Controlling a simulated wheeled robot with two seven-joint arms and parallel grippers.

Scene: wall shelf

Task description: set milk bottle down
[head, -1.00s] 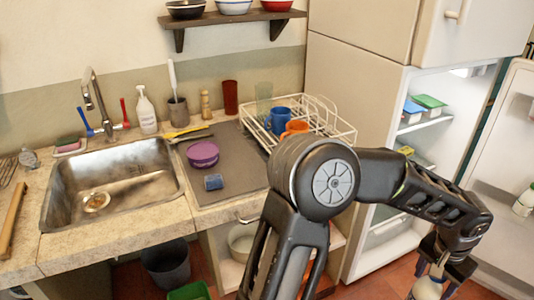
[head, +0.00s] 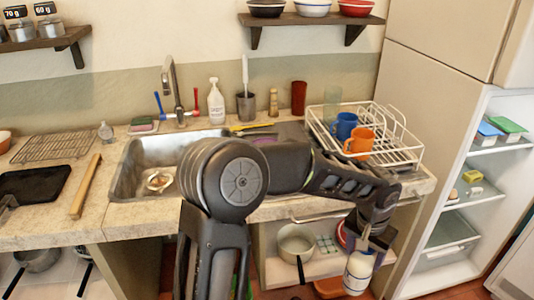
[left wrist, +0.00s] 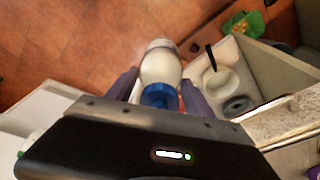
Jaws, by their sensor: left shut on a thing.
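The milk bottle (head: 358,273) is white with a blue cap. It hangs below my left gripper (head: 368,240) in the head view, in front of the cabinet under the counter. In the left wrist view the bottle (left wrist: 160,68) lies between the two fingers of my left gripper (left wrist: 158,88), with its blue cap nearest the camera and the floor behind it. My left gripper is shut on the bottle, held in the air below counter height. My right gripper is not in view.
The stone counter (head: 135,213) holds a sink and a white dish rack (head: 400,158) with blue and orange mugs. Below it, an open shelf holds a pot (head: 296,243). The open fridge (head: 470,165) stands at the right.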

